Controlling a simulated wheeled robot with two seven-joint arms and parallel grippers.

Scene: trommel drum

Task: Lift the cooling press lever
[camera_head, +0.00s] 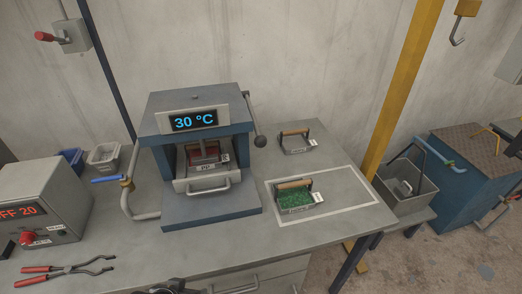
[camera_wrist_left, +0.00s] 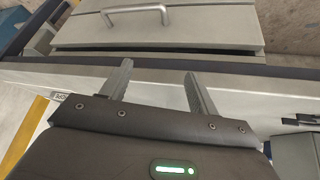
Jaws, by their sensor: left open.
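The cooling press (camera_head: 205,150) is a blue and grey machine on the table, with a display reading 30 °C. Its lever (camera_head: 254,118) is a grey arm on the press's right side, hanging down to a dark ball knob. A reddish item sits inside the press opening, partly hidden. My left gripper (camera_wrist_left: 156,72) is open and empty in the left wrist view, over the table's front edge near a drawer handle (camera_wrist_left: 137,14). It is well apart from the lever. My right gripper is not in view.
A control box (camera_head: 40,205) and red-handled tongs (camera_head: 68,270) are at the left. Bins (camera_head: 103,157) and a blue-handled pipe (camera_head: 128,190) stand beside the press.

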